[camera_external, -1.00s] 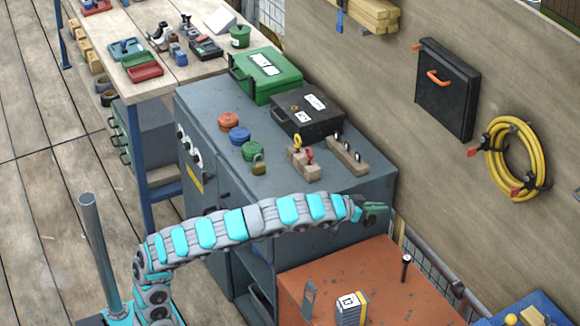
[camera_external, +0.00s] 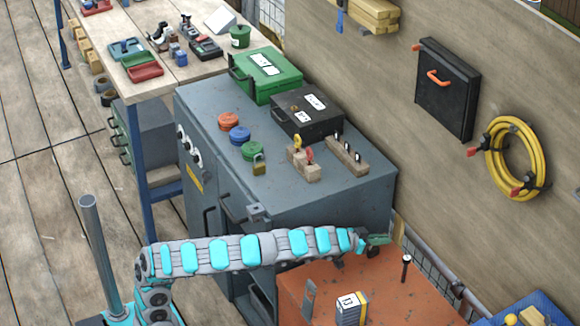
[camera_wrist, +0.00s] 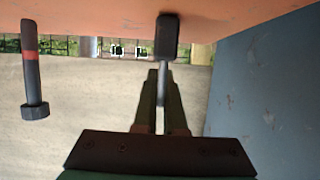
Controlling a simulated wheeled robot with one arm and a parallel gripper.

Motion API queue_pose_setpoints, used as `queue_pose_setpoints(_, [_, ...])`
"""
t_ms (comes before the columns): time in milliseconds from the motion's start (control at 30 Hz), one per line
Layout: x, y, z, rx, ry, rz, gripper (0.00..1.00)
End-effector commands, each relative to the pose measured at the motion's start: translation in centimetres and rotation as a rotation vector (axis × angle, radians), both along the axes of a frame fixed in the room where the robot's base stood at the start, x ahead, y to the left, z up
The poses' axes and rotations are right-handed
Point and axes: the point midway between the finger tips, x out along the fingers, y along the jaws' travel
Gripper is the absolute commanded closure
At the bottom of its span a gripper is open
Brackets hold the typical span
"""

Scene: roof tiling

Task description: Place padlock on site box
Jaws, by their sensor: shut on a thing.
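My gripper (camera_external: 378,240) is above the far edge of the orange chest (camera_external: 385,292), which looks like the site box. In the wrist view, my gripper (camera_wrist: 160,95) is shut on a small dark thing (camera_wrist: 167,36) with a block-shaped body and a thin grey shank between the jaws. It looks like a padlock seen edge-on. Its body overlaps the chest's orange surface (camera_wrist: 90,14); I cannot tell whether it touches. A brass-coloured padlock (camera_external: 259,168) stands on the grey cabinet (camera_external: 225,135).
A dark bolt (camera_external: 406,266) stands upright on the orange chest; it also shows in the wrist view (camera_wrist: 33,80). A metal plate (camera_external: 309,298) and a grey-yellow block (camera_external: 350,309) are nearer the front. The chest top between them looks clear.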

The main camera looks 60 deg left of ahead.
Motion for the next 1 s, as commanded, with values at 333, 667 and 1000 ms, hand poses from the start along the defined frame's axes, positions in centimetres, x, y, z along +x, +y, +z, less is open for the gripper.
queue_pose_setpoints(333, [0.01, -0.03, -0.33, -0.001, -0.002, -0.001, 1.00])
queue_pose_setpoints(667, [0.01, -0.02, -0.27, -0.001, -0.002, -0.001, 0.62])
queue_pose_setpoints(1000, [-0.12, -0.04, 0.30, -0.001, -0.002, -0.001, 0.62])
